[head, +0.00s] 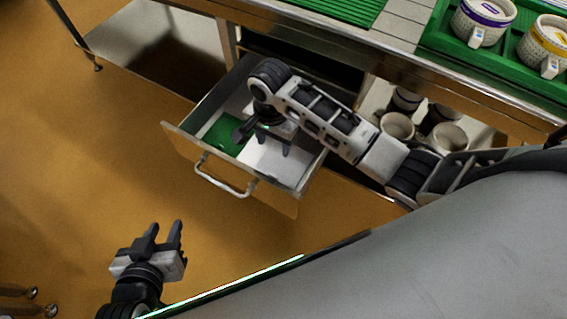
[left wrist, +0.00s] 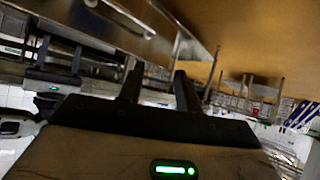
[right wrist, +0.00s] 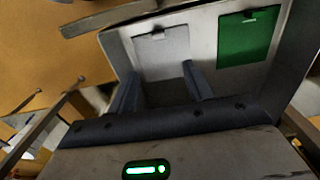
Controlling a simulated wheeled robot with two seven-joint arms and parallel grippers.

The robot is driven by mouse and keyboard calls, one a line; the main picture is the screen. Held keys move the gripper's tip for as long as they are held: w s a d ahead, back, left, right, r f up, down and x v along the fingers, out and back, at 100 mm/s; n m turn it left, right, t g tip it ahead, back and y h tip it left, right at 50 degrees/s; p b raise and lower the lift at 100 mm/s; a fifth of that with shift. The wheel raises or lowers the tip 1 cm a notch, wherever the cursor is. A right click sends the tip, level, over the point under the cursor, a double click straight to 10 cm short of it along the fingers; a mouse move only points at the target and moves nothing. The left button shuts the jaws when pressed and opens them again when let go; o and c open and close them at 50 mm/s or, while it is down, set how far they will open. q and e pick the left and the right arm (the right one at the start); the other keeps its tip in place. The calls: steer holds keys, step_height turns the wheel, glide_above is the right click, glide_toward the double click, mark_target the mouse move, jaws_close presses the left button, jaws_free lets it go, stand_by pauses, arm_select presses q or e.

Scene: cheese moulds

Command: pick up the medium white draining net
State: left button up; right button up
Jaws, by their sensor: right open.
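A flat white net (head: 278,167) lies in the right part of an open drawer (head: 183,140). In the right wrist view the white net (right wrist: 165,48) has a small tab at its top edge. I cannot tell its size class. My right gripper (head: 265,141) is open and points down into the drawer, partly covering the nets in the head view. In the right wrist view the right gripper (right wrist: 160,78) has its empty fingers apart in front of the white net's lower part. My left gripper (head: 165,231) is open and empty over the floor, left of my body.
A flat green net (head: 225,134) lies beside the white one in the drawer. The drawer's front has a metal handle (head: 222,180). Several moulds (head: 398,126) stand on the shelf below the counter. Cups (head: 483,22) sit in a green tray (head: 440,36) above.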

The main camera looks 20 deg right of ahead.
steer(key=b, duration=0.2)
glide_above(274, 174)
steer(key=f, duration=0.9)
steer(key=shift+w+d+f, duration=0.15)
steer(key=shift+w+d, duration=0.1)
steer(key=shift+s+a+f+b, duration=0.15)
steer(key=shift+f+b, duration=0.3)
steer(key=shift+f, duration=0.9)
steer(key=shift+s+a+f+b, duration=0.15)
steer(key=shift+f+b, duration=0.25)
steer(key=shift+f, duration=0.95)
jaws_close()
